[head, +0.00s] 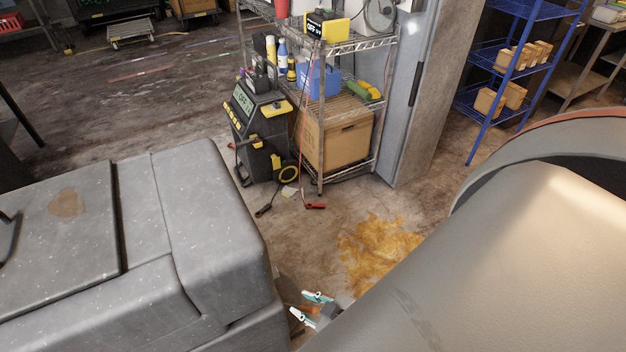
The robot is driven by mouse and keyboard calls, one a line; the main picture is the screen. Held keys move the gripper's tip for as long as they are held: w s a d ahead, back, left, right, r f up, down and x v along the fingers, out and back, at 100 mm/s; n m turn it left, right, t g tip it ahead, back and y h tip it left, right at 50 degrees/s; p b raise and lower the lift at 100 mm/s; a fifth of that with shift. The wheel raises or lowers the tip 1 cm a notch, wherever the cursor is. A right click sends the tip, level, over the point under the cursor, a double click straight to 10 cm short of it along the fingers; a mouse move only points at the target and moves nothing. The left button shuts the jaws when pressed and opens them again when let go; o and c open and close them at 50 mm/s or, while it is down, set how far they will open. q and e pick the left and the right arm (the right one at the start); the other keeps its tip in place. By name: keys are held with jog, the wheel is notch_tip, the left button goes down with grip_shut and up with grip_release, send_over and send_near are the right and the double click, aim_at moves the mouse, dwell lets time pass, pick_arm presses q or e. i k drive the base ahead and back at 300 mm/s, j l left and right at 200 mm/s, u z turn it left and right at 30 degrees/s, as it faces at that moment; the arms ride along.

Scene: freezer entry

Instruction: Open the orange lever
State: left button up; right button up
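My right gripper (305,307) shows at the bottom centre of the head view, partly behind my large pale arm link. Its two white-and-teal fingers are apart, and no object is clearly held. A small orange-brown patch shows between and beside the fingers; I cannot tell whether it is the orange lever or part of the floor. No lever can be clearly made out. The gripper is just right of a large grey, worn metal housing (215,225), whose near side is cut off by the frame. My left gripper is not in view.
A wire shelf rack (345,45) holds bottles and a blue box (318,80). A black-and-yellow machine (255,120) and a cardboard box (335,138) stand there. A blue rack (500,55) is at upper right.

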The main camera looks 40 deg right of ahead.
aim_at(299, 307)
jog(key=l+u, duration=0.3)
jog(key=l, duration=0.65)
jog(key=l+u, duration=0.3)
jog(key=l, duration=0.65)
jog(key=l+u, duration=0.2)
jog(key=l, duration=0.45)
jog(key=l+u, duration=0.25)
jog(key=l, duration=0.35)
jog(key=k+l+u, duration=0.2)
jog(key=l, duration=0.45)
jog(key=k+l+u, duration=0.1)
jog(key=l+u, duration=0.25)
jog(key=l, duration=0.85)
